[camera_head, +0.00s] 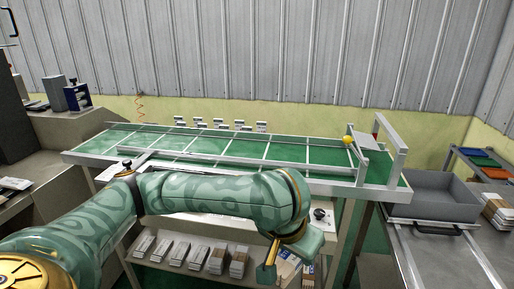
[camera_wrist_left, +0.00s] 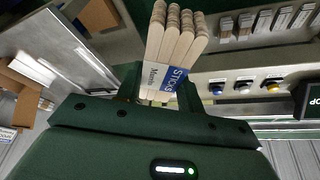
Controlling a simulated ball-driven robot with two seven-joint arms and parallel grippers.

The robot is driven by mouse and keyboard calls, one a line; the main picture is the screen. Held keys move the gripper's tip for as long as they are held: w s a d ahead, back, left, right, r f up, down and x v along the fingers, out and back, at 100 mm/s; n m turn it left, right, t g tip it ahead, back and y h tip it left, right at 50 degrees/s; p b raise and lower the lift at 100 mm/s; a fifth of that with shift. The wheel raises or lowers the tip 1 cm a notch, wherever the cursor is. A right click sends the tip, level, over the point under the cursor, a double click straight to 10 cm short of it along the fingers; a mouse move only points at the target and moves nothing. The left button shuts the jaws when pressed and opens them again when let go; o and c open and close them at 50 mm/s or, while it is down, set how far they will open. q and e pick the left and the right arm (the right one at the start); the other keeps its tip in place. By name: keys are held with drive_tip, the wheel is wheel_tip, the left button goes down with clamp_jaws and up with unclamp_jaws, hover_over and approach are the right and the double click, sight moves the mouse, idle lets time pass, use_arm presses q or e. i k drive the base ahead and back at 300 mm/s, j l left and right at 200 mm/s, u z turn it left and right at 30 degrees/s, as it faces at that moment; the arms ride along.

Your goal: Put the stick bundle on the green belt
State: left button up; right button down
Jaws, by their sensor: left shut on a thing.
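The stick bundle (camera_wrist_left: 172,45) is a stack of pale wooden sticks with a white and blue paper band. It sits between the fingers of my left gripper (camera_wrist_left: 158,88), which is shut on it. In the head view my left arm comes in from the left, and its wrist and hand hang in front of the lower shelf, below the near edge of the green belt. The bundle is hard to make out there. The green belt (camera_head: 285,152) runs across the middle, divided into sections by white slats. My right gripper is not in view.
Several wrapped bundles (camera_head: 238,265) lie on the shelf under the belt. White rails edge the belt, with a yellow ball-topped part (camera_head: 348,140) and a raised frame at its right end. A grey tray (camera_head: 432,193) stands on the right. The belt sections look clear.

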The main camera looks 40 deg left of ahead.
sight(250, 150)
drive_tip(key=j+z, duration=0.25)
drive_tip(key=j, duration=0.25)
drive_tip(key=j+z, duration=0.25)
drive_tip(key=j, duration=0.25)
drive_tip(key=k+j+z, duration=0.25)
drive_tip(key=j, duration=0.25)
drive_tip(key=i, duration=0.1)
